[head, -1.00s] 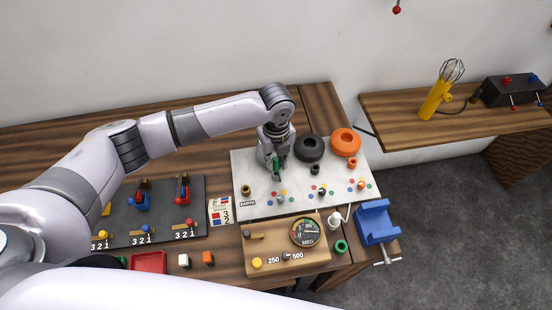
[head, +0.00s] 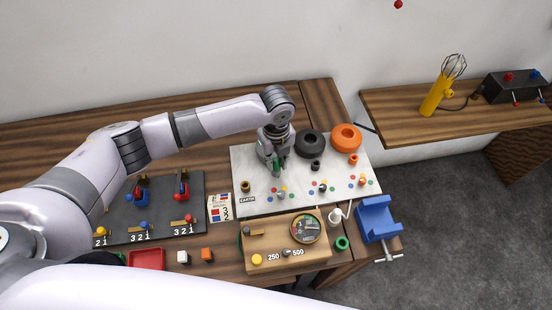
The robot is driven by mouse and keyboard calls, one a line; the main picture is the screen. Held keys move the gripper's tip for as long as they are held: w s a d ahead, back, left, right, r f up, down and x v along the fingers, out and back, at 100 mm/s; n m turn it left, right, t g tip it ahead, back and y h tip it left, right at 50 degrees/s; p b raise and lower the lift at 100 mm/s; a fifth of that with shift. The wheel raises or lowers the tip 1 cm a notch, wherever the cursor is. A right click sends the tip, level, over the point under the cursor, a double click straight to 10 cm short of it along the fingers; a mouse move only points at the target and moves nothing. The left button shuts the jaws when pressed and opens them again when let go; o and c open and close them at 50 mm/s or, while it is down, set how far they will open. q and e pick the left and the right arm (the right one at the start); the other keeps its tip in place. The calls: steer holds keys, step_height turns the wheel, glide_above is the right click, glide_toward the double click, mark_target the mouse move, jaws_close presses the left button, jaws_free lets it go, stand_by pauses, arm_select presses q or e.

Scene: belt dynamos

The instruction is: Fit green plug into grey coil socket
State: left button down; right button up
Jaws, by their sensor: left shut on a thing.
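My left gripper (head: 277,166) reaches down over the left part of the white board (head: 242,205). It is shut on the green plug (head: 279,167), which shows only as a small green patch between the fingers. The grey coil and its socket are not clearly visible; my gripper and wrist cover that part of the board, left of the black coil (head: 311,143). I cannot tell whether the plug touches a socket. My right gripper is not in view.
An orange coil (head: 346,137) with a small orange socket (head: 353,160) stands to the right, and a black socket (head: 316,165) sits nearer. A wooden meter box (head: 276,262), blue vise (head: 376,220) and dark lever panel (head: 160,195) lie around the board.

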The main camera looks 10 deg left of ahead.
mark_target(276, 160)
arm_select(q)
steer(key=shift+f, duration=0.35)
steer(key=c, duration=1.4)
jaws_free()
steer(key=shift+o, duration=0.2)
steer(key=shift+r, duration=0.1)
step_height(276, 160, up, 12)
